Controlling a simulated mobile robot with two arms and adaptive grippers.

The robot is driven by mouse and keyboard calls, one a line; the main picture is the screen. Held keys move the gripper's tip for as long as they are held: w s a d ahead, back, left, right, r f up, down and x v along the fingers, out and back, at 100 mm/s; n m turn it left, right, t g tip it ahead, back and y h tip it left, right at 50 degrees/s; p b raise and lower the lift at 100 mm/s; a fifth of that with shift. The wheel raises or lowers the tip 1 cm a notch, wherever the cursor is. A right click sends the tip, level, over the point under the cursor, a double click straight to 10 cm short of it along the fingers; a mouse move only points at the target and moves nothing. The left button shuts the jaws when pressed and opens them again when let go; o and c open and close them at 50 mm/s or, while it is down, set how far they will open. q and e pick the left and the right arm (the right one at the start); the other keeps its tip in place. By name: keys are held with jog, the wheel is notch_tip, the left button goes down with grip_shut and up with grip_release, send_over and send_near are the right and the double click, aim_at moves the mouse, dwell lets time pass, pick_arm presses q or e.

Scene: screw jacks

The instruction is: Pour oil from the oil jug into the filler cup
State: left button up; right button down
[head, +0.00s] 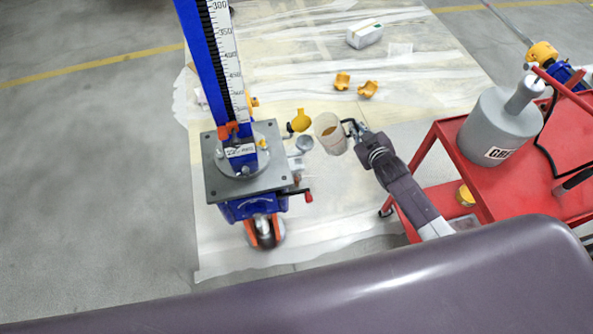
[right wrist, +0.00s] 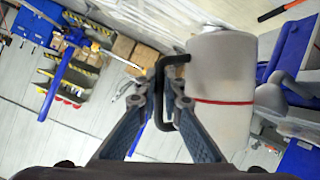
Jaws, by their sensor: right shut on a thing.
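The oil jug (head: 335,145) is a pale, translucent beaker with brownish oil showing through its open top. It also shows in the right wrist view (right wrist: 222,120), with a red line around it and a black handle. My right gripper (head: 352,130) is shut on that handle, and its fingers also show in the right wrist view (right wrist: 168,100). The filler cup (head: 304,143) is a small grey cup on the side of the blue screw jack, just left of the jug. A yellow lid-like piece (head: 301,120) stands above it. The jug appears apart from the cup. My left gripper is not in view.
The blue jack (head: 254,208) has a grey top plate (head: 222,182) and an upright scale. A red cart (head: 482,180) at the right carries a large grey can (head: 490,135). Yellow parts (head: 367,90) and a white box (head: 364,34) lie on the sheeted floor.

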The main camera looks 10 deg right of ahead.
jog(key=d+r+m+y+b, duration=0.1)
jog(key=d+r+m+y, duration=0.1)
jog(key=d, duration=0.6)
jog(key=shift+r+m, duration=0.55)
jog(key=shift+m, duration=0.05)
jog(key=shift+s, duration=0.1)
